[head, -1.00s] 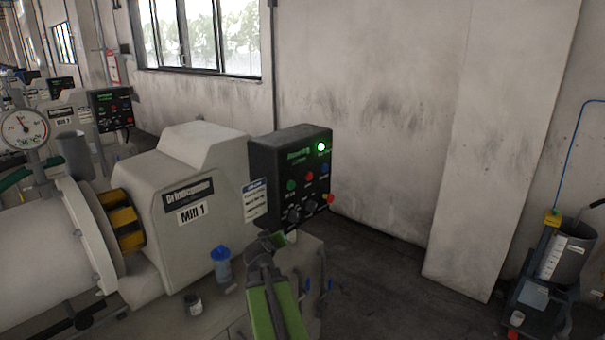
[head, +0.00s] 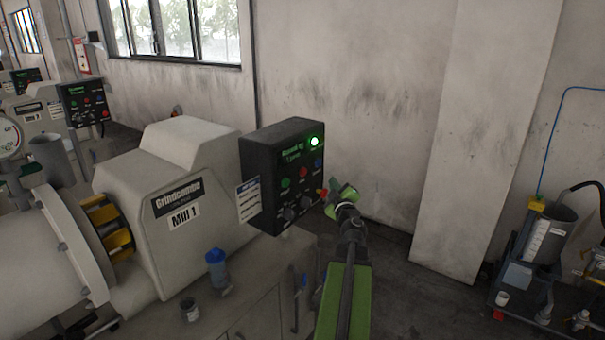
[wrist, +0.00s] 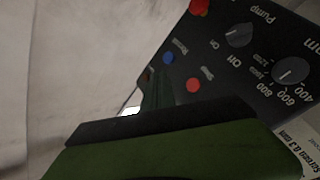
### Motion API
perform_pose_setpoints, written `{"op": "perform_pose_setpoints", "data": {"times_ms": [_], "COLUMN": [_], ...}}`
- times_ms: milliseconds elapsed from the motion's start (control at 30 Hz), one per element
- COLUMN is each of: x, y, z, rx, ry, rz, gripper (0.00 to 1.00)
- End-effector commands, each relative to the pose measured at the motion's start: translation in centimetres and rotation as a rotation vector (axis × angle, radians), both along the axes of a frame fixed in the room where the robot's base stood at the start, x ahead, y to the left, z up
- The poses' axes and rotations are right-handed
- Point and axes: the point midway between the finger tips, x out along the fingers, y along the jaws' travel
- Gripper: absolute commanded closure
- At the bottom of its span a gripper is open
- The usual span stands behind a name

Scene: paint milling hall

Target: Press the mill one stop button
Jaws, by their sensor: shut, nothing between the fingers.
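The dark control box (head: 262,172) of Mill 1 stands at the right end of the mill housing. Its face carries a green button, the red stop button (head: 303,172) and a blue button; a green lamp (head: 314,141) above them is lit. In the wrist view the panel appears upside down, with the red button marked Stop (wrist: 193,85) beside the blue Reset button (wrist: 168,58). My gripper (head: 341,192) is shut and empty, just right of the box's lower right edge. In the wrist view its green fingers (wrist: 155,92) appear beside the Stop button; contact does not show.
A red knob (head: 323,193) sticks out at the box's lower right, close to my gripper. Two dark dials sit low on the panel. A blue-capped bottle (head: 216,270) and a small jar (head: 190,311) stand on the mill's base. A cart (head: 541,250) stands far right.

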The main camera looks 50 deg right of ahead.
Motion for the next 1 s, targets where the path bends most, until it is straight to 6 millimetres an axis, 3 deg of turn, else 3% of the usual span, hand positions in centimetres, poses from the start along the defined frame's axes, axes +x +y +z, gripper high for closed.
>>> {"op": "perform_pose_setpoints", "data": {"times_ms": [533,733,1000], "x": [7.4,8.7,8.9], "y": [0.0,0.1,0.1], "z": [0.0,0.0,0.0], "rx": [0.0,0.0,0.0], "ry": [-0.001,-0.001,-0.001], "rz": [0.004,0.004,0.004], "gripper": [1.0,1.0,1.0]}}
